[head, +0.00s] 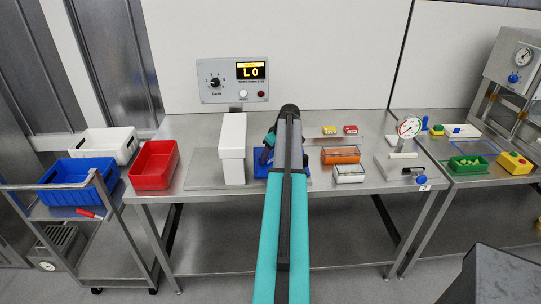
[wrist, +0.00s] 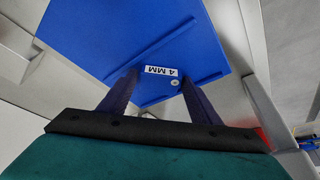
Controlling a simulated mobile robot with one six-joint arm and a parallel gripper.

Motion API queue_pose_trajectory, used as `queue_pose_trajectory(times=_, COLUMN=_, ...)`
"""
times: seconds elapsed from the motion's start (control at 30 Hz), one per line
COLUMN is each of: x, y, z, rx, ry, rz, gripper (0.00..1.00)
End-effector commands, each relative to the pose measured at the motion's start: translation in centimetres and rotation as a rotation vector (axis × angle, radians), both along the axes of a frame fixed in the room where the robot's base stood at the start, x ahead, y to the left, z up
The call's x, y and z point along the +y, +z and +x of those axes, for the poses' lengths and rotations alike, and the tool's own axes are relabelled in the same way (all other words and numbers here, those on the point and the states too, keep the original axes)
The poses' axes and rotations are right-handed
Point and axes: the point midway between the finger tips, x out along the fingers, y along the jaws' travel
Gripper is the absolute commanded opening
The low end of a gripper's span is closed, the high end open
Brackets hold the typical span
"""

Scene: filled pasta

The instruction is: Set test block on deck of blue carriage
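A blue carriage (head: 259,172) shows only in part in the head view, behind my arm at the middle of the steel table. In the wrist view a flat blue surface with raised lines, its deck (wrist: 110,30), fills the upper middle. My gripper (wrist: 160,76) has its two dark fingers apart over this blue surface. Between the fingertips shows a white "4 MM" label (wrist: 160,71) with a small round metal disc beside it. I cannot tell whether these sit on a separate test block or whether the fingers touch it. My arm hides this spot in the head view.
A white housing (head: 232,145) stands left of the carriage. A display (head: 250,71) reading "LO" is behind it. An orange box (head: 340,155), a clear box (head: 349,173) and a dial gauge stand (head: 409,128) are to the right. A red bin (head: 153,165) is at the left.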

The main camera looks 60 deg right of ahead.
Motion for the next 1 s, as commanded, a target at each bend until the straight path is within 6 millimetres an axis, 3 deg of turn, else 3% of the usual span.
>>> queue_pose_trajectory(times=0.43, x=0.1, y=1.1, z=-0.4, rx=0.000, ry=0.000, rz=0.000, gripper=0.57)
queue_pose_trajectory(times=1.0, x=0.5, y=7.6, z=-2.9, rx=-0.001, ry=0.001, rz=-0.001, gripper=0.57)
